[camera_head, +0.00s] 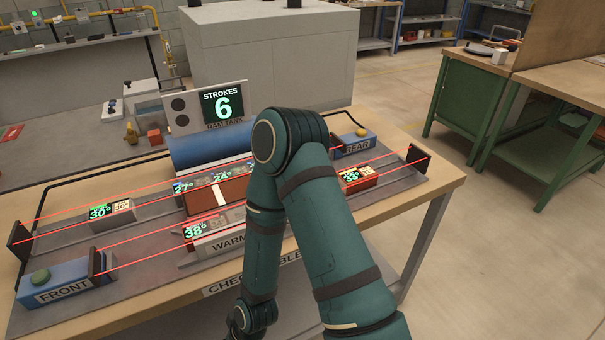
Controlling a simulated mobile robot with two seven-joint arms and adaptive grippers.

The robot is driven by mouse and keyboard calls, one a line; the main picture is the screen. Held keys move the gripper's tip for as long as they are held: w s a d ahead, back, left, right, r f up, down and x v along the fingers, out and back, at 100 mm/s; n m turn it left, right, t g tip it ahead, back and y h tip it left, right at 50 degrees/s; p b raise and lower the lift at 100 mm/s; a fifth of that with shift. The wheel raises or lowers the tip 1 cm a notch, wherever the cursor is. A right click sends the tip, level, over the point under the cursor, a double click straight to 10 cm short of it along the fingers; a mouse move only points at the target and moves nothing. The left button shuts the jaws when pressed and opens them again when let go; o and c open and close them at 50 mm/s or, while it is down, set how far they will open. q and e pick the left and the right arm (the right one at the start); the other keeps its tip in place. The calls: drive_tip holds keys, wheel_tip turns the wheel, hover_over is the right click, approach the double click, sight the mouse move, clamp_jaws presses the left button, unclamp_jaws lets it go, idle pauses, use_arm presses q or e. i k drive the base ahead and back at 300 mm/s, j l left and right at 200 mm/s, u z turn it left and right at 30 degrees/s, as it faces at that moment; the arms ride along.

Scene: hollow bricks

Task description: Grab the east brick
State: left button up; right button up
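No brick carries a readable "east" label. A small red-brown block (362,183) with a lit display reading about 33° lies at the right of the check table, between two red beams. A grey block (112,218) showing 30° lies at the left. A red-brown block (206,203) with a white stripe lies in the middle, its right part hidden by my arm. My one visible arm, teal, comes in from the lower right. Its elbow stands over the table and its forearm hangs down past the front edge. Neither gripper shows.
The check table (425,185) bears a blue tank (205,147) with a STROKES 6 sign (212,106), a WARM holder (222,244) showing 38°, a blue FRONT box (60,284) and a blue REAR box (355,143). Green workbenches (465,95) stand right. Floor between is clear.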

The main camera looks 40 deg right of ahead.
sight(347, 179)
drive_tip(key=z, duration=1.8)
drive_tip(key=i+l, duration=0.2)
drive_tip(key=l, duration=0.15)
drive_tip(key=u, duration=0.05)
